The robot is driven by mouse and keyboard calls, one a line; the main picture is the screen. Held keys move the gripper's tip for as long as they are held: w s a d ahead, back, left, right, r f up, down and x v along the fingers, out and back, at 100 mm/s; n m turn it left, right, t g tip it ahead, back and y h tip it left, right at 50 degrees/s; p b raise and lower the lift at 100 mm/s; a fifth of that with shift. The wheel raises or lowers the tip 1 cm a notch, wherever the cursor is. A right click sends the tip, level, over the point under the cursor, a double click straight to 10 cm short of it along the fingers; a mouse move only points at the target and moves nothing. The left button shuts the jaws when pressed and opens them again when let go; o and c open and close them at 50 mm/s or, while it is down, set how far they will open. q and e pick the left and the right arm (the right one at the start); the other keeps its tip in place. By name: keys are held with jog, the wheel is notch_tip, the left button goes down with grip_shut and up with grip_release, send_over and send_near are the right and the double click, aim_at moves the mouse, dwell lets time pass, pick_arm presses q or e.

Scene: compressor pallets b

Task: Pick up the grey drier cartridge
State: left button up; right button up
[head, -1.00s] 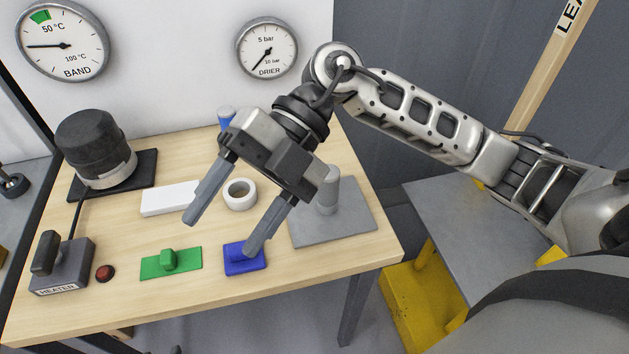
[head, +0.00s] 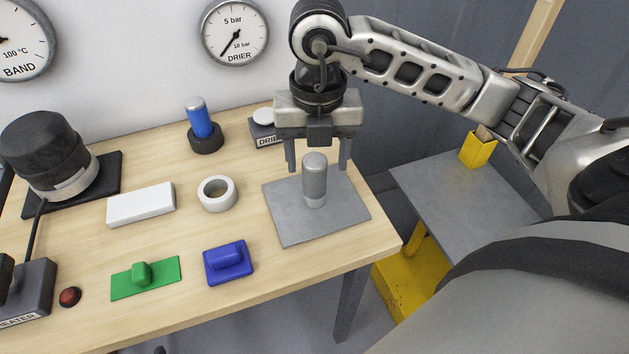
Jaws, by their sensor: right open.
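The grey drier cartridge (head: 314,181) is a short cylinder with a rounded top. It stands upright on a flat grey plate (head: 288,229) at the right end of the wooden table. My right gripper (head: 318,168) is open and points down, at or just behind the cartridge in the picture. One finger shows to each side of the cartridge's upper part, with gaps, and I see no contact. The cartridge hides part of the space between the fingers. My left gripper is not in view.
A tape roll (head: 217,194), white block (head: 141,205), green piece (head: 145,279) and blue piece (head: 228,263) lie left. The table's right edge is close to the plate.

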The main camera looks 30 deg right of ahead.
aim_at(315, 180)
jog(key=shift+w+a+f, duration=0.1)
jog(key=shift+f, duration=1.4)
jog(key=shift+w+f, duration=0.1)
jog(key=shift+f, duration=1.35)
jog(key=c, duration=1.1)
